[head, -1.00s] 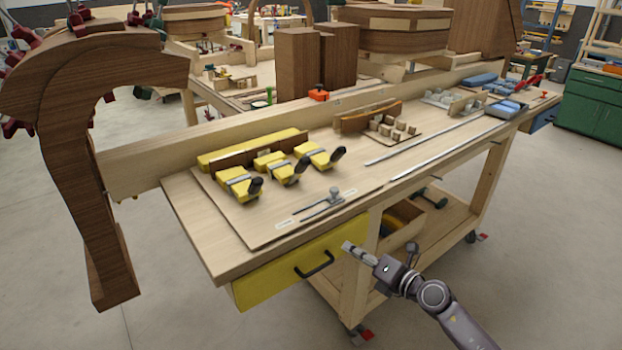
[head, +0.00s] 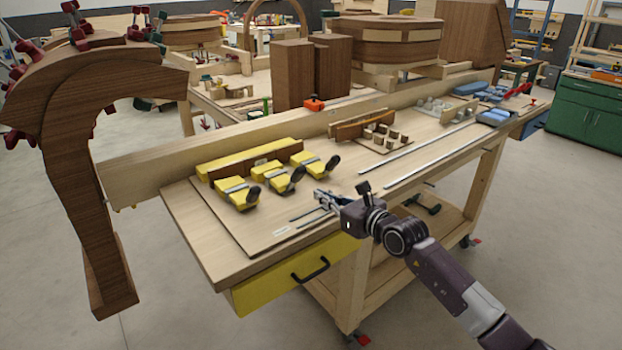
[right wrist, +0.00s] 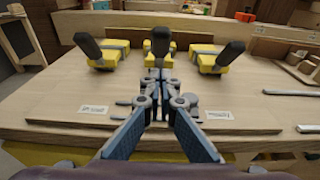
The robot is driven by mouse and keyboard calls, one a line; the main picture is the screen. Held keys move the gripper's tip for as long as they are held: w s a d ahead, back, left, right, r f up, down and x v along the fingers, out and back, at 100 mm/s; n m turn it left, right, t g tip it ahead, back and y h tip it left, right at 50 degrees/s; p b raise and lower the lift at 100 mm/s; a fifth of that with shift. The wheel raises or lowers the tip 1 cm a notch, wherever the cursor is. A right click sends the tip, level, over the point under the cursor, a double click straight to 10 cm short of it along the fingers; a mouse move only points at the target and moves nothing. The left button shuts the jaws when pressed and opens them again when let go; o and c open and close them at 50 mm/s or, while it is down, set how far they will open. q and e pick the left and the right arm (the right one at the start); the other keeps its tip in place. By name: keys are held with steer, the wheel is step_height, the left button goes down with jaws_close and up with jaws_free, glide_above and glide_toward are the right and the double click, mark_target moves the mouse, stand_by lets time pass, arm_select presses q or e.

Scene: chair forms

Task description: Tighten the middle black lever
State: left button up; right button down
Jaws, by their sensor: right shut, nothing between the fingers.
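Three yellow clamps with black levers stand in a row on the bench board. The middle black lever (head: 297,173) sits on the middle yellow clamp (head: 276,179). In the right wrist view the middle lever (right wrist: 161,41) stands upright, straight ahead of the fingertips. The left lever (right wrist: 88,47) tilts left and the right lever (right wrist: 231,52) tilts right. My right gripper (head: 322,195) is over the front of the board, in front of the clamps. In the right wrist view the gripper (right wrist: 163,88) has its fingertips together and empty. My left gripper is not in view.
A wooden strip (head: 254,161) stands behind the clamps. Thin metal rods (head: 428,151) and a small tray of wooden blocks (head: 385,140) lie to the right. A yellow drawer (head: 290,274) is under the bench's front edge. A curved wooden form (head: 75,100) stands at the left.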

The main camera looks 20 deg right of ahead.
mark_target(302, 176)
steer(key=shift+w+a+r+p, duration=0.25)
steer(key=shift+w+a+r, duration=0.05)
steer(key=shift+w, duration=0.5)
steer(key=shift+w+a+r+p, duration=0.25)
steer(key=shift+w+r+p, duration=0.1)
steer(key=shift+w, duration=0.45)
steer(key=shift+w+a+r+p, duration=0.2)
steer(key=shift+w+a+r, duration=0.1)
steer(key=shift+w, duration=0.5)
steer(key=shift+r, duration=0.1)
